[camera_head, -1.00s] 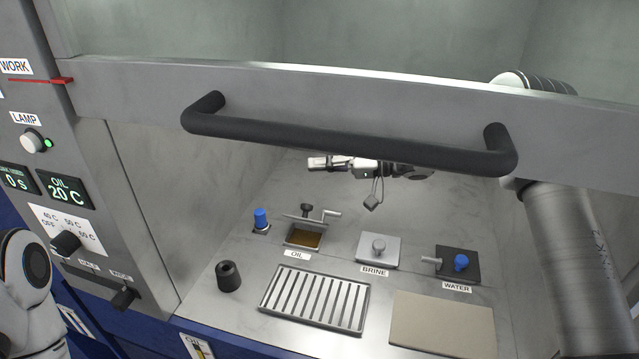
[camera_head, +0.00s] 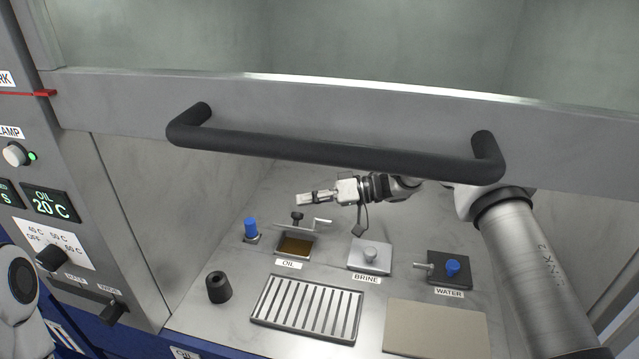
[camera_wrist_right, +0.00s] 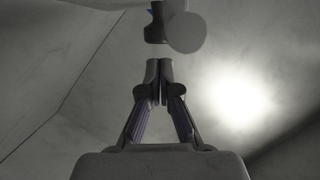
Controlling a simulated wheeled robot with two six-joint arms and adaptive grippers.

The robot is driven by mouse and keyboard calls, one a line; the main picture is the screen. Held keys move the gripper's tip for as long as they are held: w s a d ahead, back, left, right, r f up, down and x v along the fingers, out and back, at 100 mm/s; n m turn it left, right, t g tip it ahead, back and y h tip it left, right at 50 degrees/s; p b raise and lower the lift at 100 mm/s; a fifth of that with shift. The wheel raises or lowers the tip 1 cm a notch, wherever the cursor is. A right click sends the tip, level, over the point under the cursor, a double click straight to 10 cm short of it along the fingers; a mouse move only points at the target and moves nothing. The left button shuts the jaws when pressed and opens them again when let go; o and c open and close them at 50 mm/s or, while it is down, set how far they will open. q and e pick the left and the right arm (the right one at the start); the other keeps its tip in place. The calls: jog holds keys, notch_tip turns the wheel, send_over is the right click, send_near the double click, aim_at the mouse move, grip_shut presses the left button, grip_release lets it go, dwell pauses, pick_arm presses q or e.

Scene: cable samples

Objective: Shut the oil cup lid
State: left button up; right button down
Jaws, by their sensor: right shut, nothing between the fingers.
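The oil cup (camera_head: 296,246) is set in the bench behind the OIL label, with brown oil showing inside. Its lid (camera_head: 294,232) stands open, raised at the cup's back edge, and a dark knob (camera_head: 297,216) shows just behind it. My right gripper (camera_head: 301,199) is shut and empty, above and behind the cup, pointing left and apart from the lid. In the right wrist view its fingertips (camera_wrist_right: 158,68) meet, with a dark knob-like part (camera_wrist_right: 155,22) and a grey round piece ahead. My left gripper is out of view.
The sash with its black bar handle (camera_head: 320,152) crosses above the bench. A blue-topped knob (camera_head: 250,229), a black cylinder (camera_head: 218,287), a slotted rack (camera_head: 308,308) and a beige board (camera_head: 435,328) surround the oil cup.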

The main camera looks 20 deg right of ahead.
jog(key=shift+s+a+f, duration=0.25)
jog(key=shift+s+f, duration=0.1)
jog(key=shift+s, duration=0.15)
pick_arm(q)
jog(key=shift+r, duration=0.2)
pick_arm(e)
jog(key=shift+f, duration=0.1)
